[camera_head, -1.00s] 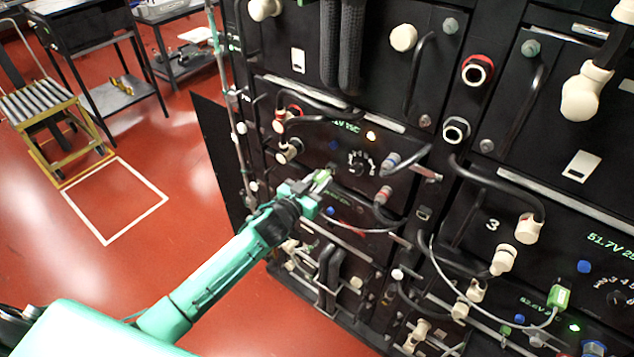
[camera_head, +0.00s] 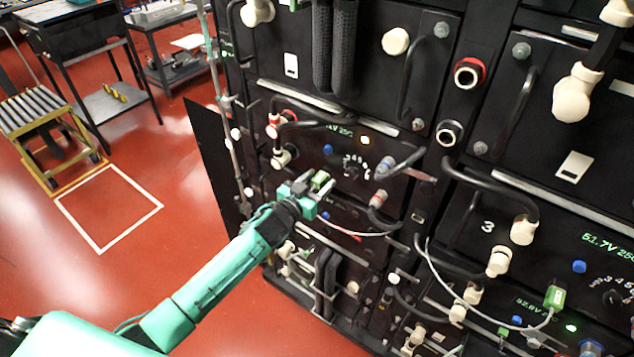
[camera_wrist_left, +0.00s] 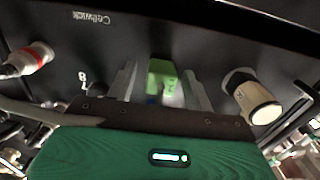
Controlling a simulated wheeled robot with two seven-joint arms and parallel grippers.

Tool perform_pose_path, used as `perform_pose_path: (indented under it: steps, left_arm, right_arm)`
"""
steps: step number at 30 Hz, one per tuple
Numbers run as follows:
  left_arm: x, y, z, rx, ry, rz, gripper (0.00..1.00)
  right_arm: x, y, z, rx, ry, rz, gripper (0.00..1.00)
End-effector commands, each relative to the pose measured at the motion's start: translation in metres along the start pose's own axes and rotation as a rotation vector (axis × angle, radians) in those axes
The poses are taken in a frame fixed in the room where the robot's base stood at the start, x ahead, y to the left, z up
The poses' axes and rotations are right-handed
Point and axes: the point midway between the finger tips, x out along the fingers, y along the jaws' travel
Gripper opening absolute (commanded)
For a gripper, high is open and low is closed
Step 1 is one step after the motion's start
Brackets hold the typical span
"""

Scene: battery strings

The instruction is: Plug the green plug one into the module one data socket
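My left gripper (camera_head: 308,186) reaches in from the left and is in front of the left module's dark panel. A green plug (camera_head: 320,180) sits between its two fingers. In the left wrist view the green plug (camera_wrist_left: 161,76) shows between the grey fingertips of the left gripper (camera_wrist_left: 160,85), pointing at the panel. The fingers seem shut on it, though a thin dark gap shows on one side. A thin grey cable (camera_head: 375,234) sags from near the gripper to the right. I cannot make out the data socket. My right gripper is not in view.
A black rack of modules fills the right side, with bent handles, a rotary dial (camera_head: 352,168), cream connectors (camera_head: 523,230) and thick hoses (camera_head: 335,45). Another green plug (camera_head: 555,297) with a cable is at the lower right. A roller cart (camera_head: 45,130) stands far left on red floor.

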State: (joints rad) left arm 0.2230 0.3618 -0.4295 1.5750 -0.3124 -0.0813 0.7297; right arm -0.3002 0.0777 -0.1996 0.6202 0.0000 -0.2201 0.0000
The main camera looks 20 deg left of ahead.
Motion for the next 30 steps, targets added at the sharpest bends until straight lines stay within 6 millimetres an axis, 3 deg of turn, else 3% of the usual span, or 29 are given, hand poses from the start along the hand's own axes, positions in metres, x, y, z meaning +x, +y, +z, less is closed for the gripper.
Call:
perform_pose_path:
  steps: [5, 10, 24, 30]
  left_arm:
    - [-0.001, 0.000, 0.001, 0.000, -0.001, 0.000, 0.52]
    - [-0.015, -0.001, 0.003, 0.001, -0.002, -0.001, 0.52]
    - [-0.104, 0.000, 0.004, -0.001, -0.002, 0.000, 0.52]
    - [-0.128, 0.000, 0.003, 0.000, -0.002, 0.000, 0.52]
  right_arm:
    - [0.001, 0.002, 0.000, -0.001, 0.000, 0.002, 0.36]
    - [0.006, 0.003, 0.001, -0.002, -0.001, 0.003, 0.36]
    - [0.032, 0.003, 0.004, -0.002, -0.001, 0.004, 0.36]
    - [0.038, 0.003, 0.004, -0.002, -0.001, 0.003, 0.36]
